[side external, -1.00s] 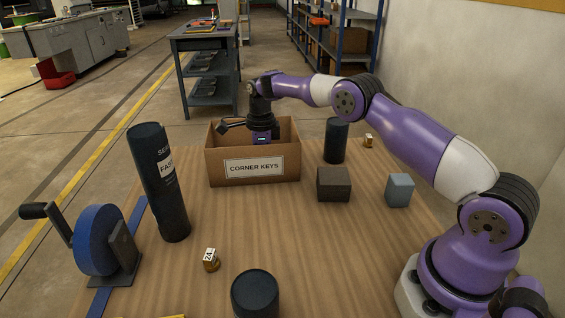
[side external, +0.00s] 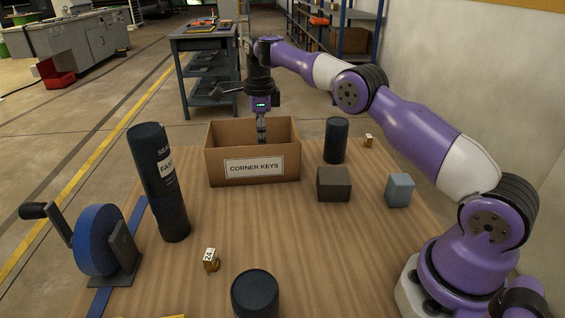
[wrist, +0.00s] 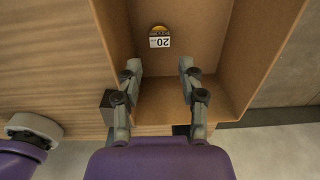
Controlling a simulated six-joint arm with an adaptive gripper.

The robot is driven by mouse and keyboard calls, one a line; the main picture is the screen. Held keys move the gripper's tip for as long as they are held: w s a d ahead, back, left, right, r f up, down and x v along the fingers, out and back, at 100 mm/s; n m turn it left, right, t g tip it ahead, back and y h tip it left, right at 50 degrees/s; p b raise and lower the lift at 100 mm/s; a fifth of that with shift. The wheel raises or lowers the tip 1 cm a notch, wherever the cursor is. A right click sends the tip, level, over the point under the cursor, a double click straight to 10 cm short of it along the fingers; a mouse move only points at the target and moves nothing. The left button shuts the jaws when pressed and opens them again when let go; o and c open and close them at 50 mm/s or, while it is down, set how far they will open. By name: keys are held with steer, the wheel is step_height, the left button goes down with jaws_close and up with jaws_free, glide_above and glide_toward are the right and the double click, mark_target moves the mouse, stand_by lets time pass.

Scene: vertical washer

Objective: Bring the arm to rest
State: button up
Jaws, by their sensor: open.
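My gripper (side external: 261,136) hangs pointing down over the cardboard box labelled CORNER KEYS (side external: 220,164), its fingertips at about the height of the box's rim. In the wrist view my gripper (wrist: 159,66) has its two fingers apart with nothing between them. Below them, inside the box (wrist: 185,117), lies a small brass-coloured piece with a white tag reading 20 (wrist: 160,38). The box walls hide this piece in the side view.
A dark cylinder (side external: 336,141), a dark block (side external: 333,184) and a grey-blue block (side external: 399,190) stand right of the box. A tall dark tube (side external: 160,190), a blue crank wheel (side external: 98,240), a piece tagged 24 (side external: 210,260) and a short dark cylinder (side external: 255,294) stand nearer. Central wood is clear.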

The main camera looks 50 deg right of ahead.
steer(key=s+a+r+n+t, duration=0.2)
steer(key=s+r+n, duration=0.2)
steer(key=r+n, duration=0.4)
steer(key=s+a+r+n+t, duration=0.1)
steer(key=s+a+r+n, duration=0.1)
steer(key=s+n, duration=0.4)
steer(key=s+a+r+n+t, duration=0.1)
steer(key=s+a+r+n, duration=0.1)
steer(key=s+n, duration=0.4)
steer(key=shift+s+a+r, duration=0.3)
steer(key=shift+s+r, duration=0.1)
steer(key=shift+s, duration=0.8)
steer(key=shift+o, duration=1.2)
steer(key=s+a+f+n+t, duration=0.1)
steer(key=s+f+n, duration=0.3)
steer(key=s+n, duration=0.2)
steer(key=shift+s+a, duration=0.25)
steer(key=shift+s, duration=0.25)
steer(key=shift+o, duration=0.7)
steer(key=shift+s+f+n, duration=0.25)
steer(key=shift+n, duration=0.15)
